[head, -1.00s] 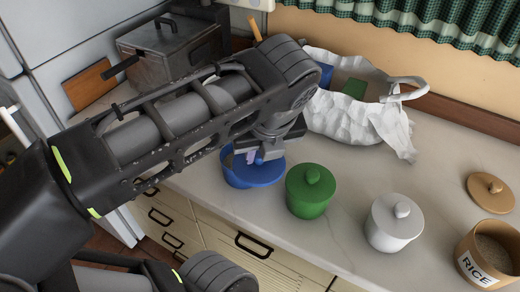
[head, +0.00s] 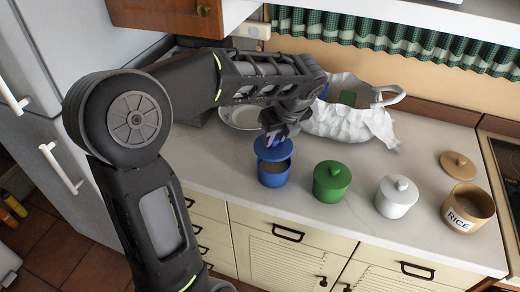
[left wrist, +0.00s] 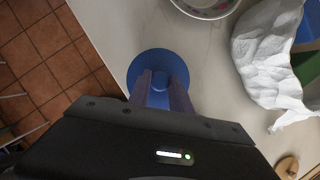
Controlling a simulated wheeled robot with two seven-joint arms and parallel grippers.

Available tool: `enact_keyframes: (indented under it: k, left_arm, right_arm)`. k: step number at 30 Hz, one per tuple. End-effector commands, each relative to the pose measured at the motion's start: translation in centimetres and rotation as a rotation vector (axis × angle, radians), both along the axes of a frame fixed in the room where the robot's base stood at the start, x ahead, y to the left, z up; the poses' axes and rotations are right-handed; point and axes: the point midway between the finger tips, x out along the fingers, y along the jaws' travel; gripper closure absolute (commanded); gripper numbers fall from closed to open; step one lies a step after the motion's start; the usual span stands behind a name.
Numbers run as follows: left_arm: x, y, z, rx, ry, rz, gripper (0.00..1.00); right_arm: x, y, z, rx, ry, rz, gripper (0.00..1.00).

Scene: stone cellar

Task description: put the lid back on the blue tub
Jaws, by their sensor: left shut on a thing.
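The blue tub (head: 273,179) stands on the counter, and its brown contents show under the lid's edge in the head view. The blue lid (head: 275,153) is above the tub's mouth, apart from the rim at the front. My left gripper (head: 273,136) is shut on the lid's knob and holds the lid from above. In the left wrist view the round lid (left wrist: 147,62) shows with the two fingers (left wrist: 160,84) either side of its knob. The lid hides the tub in that view. My right gripper is not in view.
A green lidded tub (head: 332,183), a white lidded tub (head: 395,199) and an open rice tub (head: 468,210) stand to the right. A tan lid (head: 458,165) lies behind the rice tub. A crumpled white bag (head: 350,124) and a bowl (head: 240,117) are behind.

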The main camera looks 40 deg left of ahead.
Motion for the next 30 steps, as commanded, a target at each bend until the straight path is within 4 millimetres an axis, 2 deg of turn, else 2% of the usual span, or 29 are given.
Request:
enact_keyframes:
  k: [5,17,23,30]
  left_arm:
    - [1.2,0.4,0.6,0.000,0.000,0.038,1.00]
    - [1.1,0.4,0.5,0.000,0.000,0.047,1.00]
    - [1.1,0.4,-0.4,0.000,0.001,0.047,1.00]
    - [1.1,0.3,-2.7,0.000,0.000,0.047,1.00]
  right_arm:
    - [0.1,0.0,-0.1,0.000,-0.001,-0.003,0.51]
    - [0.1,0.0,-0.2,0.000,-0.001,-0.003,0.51]
    - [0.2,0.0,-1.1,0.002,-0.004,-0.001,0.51]
    - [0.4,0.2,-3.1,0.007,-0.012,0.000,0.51]
